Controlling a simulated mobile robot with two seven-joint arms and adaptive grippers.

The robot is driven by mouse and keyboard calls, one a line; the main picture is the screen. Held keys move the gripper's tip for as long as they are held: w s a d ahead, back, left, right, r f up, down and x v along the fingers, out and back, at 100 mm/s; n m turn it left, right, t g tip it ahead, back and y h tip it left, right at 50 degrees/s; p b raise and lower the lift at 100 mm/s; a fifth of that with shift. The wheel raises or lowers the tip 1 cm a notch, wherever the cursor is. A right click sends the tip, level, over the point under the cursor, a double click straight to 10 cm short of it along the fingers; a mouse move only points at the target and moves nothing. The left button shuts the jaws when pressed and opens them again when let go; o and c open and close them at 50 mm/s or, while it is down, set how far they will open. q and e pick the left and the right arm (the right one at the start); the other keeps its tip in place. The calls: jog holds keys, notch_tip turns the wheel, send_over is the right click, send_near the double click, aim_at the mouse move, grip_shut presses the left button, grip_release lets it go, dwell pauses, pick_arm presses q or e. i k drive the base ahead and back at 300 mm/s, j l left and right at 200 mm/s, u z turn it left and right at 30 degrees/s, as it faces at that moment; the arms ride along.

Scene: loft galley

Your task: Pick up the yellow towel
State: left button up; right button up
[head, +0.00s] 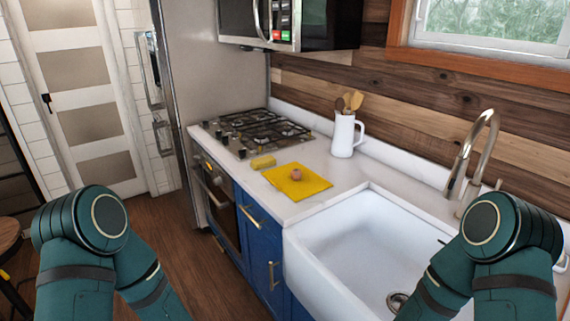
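The yellow towel (284,183) lies flat on the white counter between the stove and the sink. A small round brownish-pink object (296,175) rests on top of it. My left and right arms show at the bottom left and bottom right of the head view, both well short of the towel. Neither gripper is in the frame.
A yellow block-like item (263,163) lies beside the towel, near the stove (258,133). A white pitcher with wooden utensils (343,136) stands behind it. The white sink (372,230) and its faucet (478,150) are to the right. Counter between towel and pitcher is clear.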

aim_at(265, 162)
jog(key=j+z, duration=0.1)
jog(key=z, duration=0.3)
jog(key=i+j+z, duration=0.15)
jog(key=z, duration=0.3)
jog(key=j+z, duration=0.15)
jog(key=z, duration=0.25)
jog(key=j+z, duration=0.3)
jog(key=j, duration=0.15)
jog(key=j+z, duration=0.5)
jog(key=j, duration=0.4)
jog(key=k+j+z, duration=0.2)
jog(key=j, duration=0.3)
jog(key=k+j, duration=0.1)
jog(key=j, duration=0.4)
jog(key=k+j+z, duration=0.1)
jog(key=j, duration=0.35)
